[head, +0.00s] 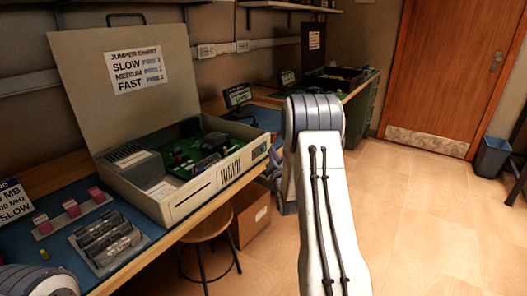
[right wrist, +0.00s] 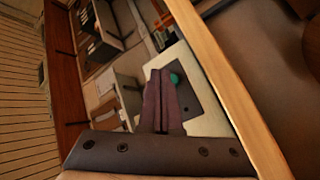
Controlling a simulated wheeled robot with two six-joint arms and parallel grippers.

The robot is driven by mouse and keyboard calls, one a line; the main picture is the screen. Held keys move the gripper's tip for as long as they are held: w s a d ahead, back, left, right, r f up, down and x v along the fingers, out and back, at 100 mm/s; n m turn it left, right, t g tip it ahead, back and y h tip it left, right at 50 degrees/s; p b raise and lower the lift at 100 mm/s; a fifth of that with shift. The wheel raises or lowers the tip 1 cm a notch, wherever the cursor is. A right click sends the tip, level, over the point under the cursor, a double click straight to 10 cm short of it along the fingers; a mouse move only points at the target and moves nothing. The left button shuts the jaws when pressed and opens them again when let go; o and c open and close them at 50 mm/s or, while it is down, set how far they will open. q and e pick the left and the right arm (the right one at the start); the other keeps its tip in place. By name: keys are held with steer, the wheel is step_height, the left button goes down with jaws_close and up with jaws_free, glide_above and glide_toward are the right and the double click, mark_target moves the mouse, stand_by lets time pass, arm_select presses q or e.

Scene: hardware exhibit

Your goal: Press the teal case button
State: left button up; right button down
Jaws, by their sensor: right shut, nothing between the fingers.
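The teal button (right wrist: 174,79) shows in the right wrist view as a small round spot on a dark panel (right wrist: 190,95) set in a pale surface. My right gripper (right wrist: 161,76) is shut and empty, its purplish fingers pointing toward that panel. The fingertips appear just left of the button; I cannot tell whether they touch it. In the head view the beige computer case (head: 205,190) stands open on the bench, its lid raised, with a green board inside. My right arm hides most of the right gripper there. Only a link of my left arm shows at lower left.
The wooden bench with a blue mat (head: 75,262) holds a grey tray of metal cylinders (head: 105,240) and pink blocks (head: 72,208). A stool (head: 207,222) and cardboard box (head: 251,212) stand below the bench.

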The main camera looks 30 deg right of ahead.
steer(key=shift+s+d+b, duration=0.2)
steer(key=shift+s+d, duration=0.1)
steer(key=shift+s, duration=0.45)
steer(key=shift+s+d+b, duration=0.2)
steer(key=shift+s+d, duration=0.15)
steer(key=shift+s, duration=0.45)
steer(key=shift+s+d+b, duration=0.2)
steer(key=shift+s+d, duration=0.1)
steer(key=shift+s, duration=0.45)
